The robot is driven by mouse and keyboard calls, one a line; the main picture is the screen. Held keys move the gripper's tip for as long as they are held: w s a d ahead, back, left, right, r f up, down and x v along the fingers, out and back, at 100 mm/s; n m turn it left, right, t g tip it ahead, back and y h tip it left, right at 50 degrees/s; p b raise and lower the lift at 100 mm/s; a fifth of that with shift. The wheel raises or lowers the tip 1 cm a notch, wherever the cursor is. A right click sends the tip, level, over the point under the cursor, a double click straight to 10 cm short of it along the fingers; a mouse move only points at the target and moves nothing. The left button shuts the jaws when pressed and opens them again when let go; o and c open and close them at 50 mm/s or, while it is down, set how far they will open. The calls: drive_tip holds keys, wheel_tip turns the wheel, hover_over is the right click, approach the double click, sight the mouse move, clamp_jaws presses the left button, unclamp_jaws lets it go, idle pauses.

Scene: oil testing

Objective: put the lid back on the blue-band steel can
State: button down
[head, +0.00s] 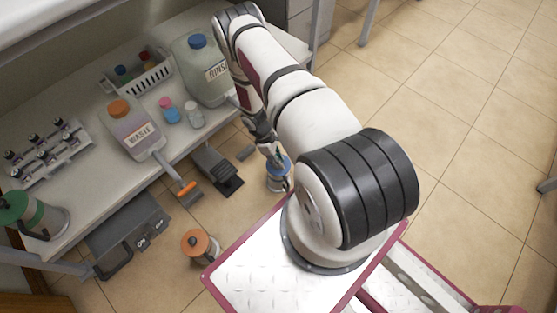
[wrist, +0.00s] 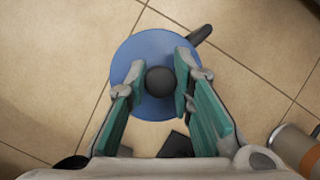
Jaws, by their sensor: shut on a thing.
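My gripper (head: 271,152) points down over the blue-band steel can (head: 277,184), which stands upright on the tiled floor. In the wrist view my gripper (wrist: 160,78) is shut on the black knob of the blue lid (wrist: 150,48). The lid is round and lies over the can, hiding its mouth and body from above. Only a dark handle (wrist: 201,35) sticks out past the lid's upper right edge. I cannot tell whether the lid is seated on the rim or held slightly above it.
An orange-lidded can (head: 200,246) stands on the floor at lower left. A foot pedal (head: 217,170) lies left of the blue-band can. A dark floor scale (head: 128,232) is farther left. The bench (head: 75,185) holds WASTE and RINSE jugs, a rack of vials and a green-topped can.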

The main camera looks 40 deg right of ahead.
drive_tip(key=c, duration=0.8)
unclamp_jaws()
drive_tip(key=shift+c, duration=0.2)
drive_tip(key=shift+r+p, duration=2.1)
drive_tip(key=shift+r, duration=1.4)
clamp_jaws()
